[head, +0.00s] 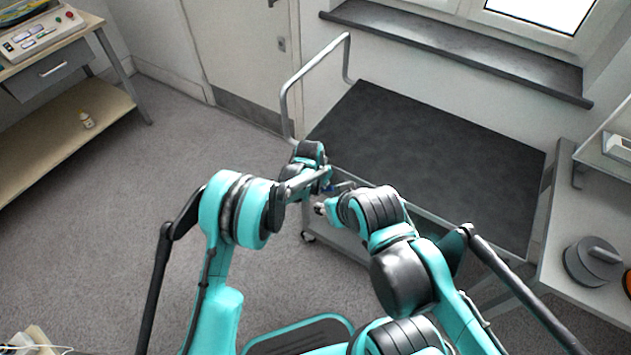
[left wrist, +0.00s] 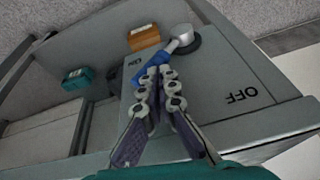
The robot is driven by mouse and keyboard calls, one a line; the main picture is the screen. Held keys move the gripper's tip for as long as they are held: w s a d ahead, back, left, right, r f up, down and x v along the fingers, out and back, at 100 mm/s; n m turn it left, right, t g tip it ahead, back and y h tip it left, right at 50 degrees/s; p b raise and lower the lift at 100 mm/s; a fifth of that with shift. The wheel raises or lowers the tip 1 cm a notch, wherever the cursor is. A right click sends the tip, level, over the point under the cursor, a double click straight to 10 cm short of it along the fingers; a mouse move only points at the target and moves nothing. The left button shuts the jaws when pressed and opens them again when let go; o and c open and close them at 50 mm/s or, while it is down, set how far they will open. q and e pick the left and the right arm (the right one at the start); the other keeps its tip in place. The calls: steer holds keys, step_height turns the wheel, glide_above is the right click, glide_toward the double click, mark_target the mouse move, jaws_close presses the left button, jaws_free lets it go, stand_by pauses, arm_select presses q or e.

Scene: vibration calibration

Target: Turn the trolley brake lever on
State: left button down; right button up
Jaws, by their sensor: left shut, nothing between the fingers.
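The trolley (head: 430,150) has a dark flat deck and a silver push rail. In the left wrist view, its grey panel (left wrist: 215,108) carries the words ON and OFF. The brake lever (left wrist: 148,78) has a blue grip and a silver arm running to a round grey pivot. The blue grip lies beside the ON mark, away from OFF. My left gripper (left wrist: 159,71) is shut and empty, its fingertips over or against the blue grip; contact is unclear. In the head view, my left gripper (head: 325,183) is at the trolley's near left corner.
An orange box (left wrist: 144,37) and a teal box (left wrist: 76,78) lie near the panel. A side table (head: 590,225) with a round grey object (head: 593,262) stands right of the trolley. A workbench (head: 60,110) stands at far left. The floor (head: 110,220) between is clear.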

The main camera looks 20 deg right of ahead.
arm_select(q)
steer(key=shift+s+d+f, duration=0.2)
steer(key=shift+d+f, duration=0.05)
steer(key=shift+d, duration=0.05)
steer(key=shift+s+d+f+b, duration=0.3)
steer(key=shift+s+f, duration=0.05)
steer(key=shift+s, duration=0.1)
